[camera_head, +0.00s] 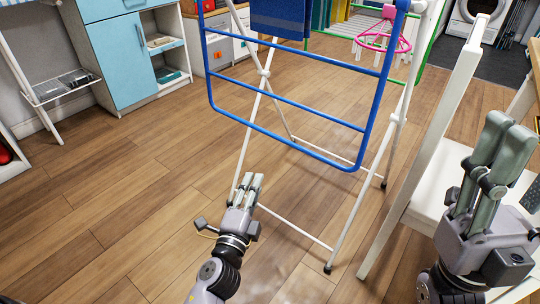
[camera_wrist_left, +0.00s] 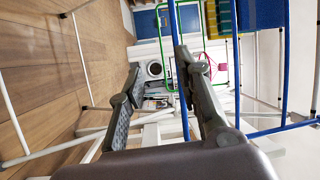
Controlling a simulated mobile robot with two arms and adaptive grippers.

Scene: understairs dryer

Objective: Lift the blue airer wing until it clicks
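The blue airer wing (camera_head: 290,100), a tubular frame with cross bars, hangs down on the near side of the white-legged airer (camera_head: 398,120). A blue bar of the airer (camera_wrist_left: 180,90) also shows in the left wrist view, running up the picture close beside the right-hand finger. My left gripper (camera_head: 251,178) is below the wing's lower bar in the head view and seems apart from it. In the left wrist view its fingers (camera_wrist_left: 158,65) are spread, with nothing gripped. My right gripper (camera_head: 508,125) is raised at the right; its finger gap is unclear from this angle.
A white chair (camera_head: 425,150) stands right of the airer, near my right arm. A blue towel (camera_head: 280,18) hangs on the airer. Behind are a pink hoop (camera_head: 385,42) and a washer or dryer (camera_head: 478,12). A blue cabinet (camera_head: 120,60) is at left. The wooden floor at left is clear.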

